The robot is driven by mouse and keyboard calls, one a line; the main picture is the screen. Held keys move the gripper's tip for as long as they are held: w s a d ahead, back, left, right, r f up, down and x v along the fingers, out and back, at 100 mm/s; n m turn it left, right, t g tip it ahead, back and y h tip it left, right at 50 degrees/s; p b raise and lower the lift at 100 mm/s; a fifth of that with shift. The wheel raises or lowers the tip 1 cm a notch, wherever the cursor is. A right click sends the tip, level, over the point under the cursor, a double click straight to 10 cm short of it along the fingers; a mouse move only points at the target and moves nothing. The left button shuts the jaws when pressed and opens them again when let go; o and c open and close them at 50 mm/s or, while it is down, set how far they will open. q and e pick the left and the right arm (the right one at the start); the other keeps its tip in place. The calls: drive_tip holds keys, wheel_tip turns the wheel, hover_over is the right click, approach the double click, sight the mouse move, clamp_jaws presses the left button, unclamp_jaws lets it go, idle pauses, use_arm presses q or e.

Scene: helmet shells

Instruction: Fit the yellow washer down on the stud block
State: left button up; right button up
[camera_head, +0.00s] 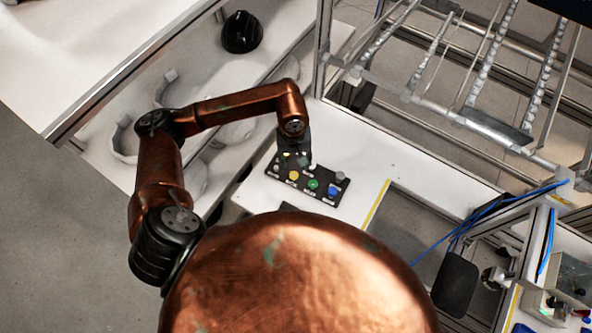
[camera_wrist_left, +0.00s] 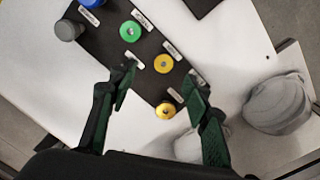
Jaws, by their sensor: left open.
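A yellow washer (camera_head: 293,176) lies on a black board, in line with a green and a blue piece. In the left wrist view the board shows two yellow round pieces: a flat ring-like one (camera_wrist_left: 163,63) and a golden one (camera_wrist_left: 166,111) nearer the board's end. I cannot tell for certain which piece is the stud block. My left gripper (camera_head: 304,160) hangs over the far side of the board. In the left wrist view its two fingers (camera_wrist_left: 160,88) are apart, with nothing held between them. My right gripper is out of view.
The black board (camera_wrist_left: 95,38) also carries a green piece (camera_wrist_left: 130,31), a blue piece (camera_wrist_left: 90,2), a grey cylinder (camera_wrist_left: 68,30) and white labels. Pale helmet shells (camera_wrist_left: 277,105) lie nearby. A metal frame (camera_head: 440,110) stands behind, right. The white table (camera_head: 400,165) is bare right of the board.

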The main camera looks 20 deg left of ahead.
sight(294, 175)
use_arm(q)
drive_tip(key=shift+a+f, duration=0.3)
drive_tip(key=shift+f, duration=0.3)
drive_tip(key=shift+a+f, duration=0.25)
drive_tip(key=shift+f, duration=0.3)
wheel_tip(294, 175, down, 5)
drive_tip(key=shift+w+d+f+p, duration=0.15)
drive_tip(key=shift+f+p, duration=0.05)
drive_tip(key=shift+p, duration=0.55)
drive_tip(key=shift+f+b, duration=0.25)
drive_tip(key=shift+b, duration=0.35)
drive_tip(key=c, duration=0.8)
drive_tip(key=shift+c, duration=0.2)
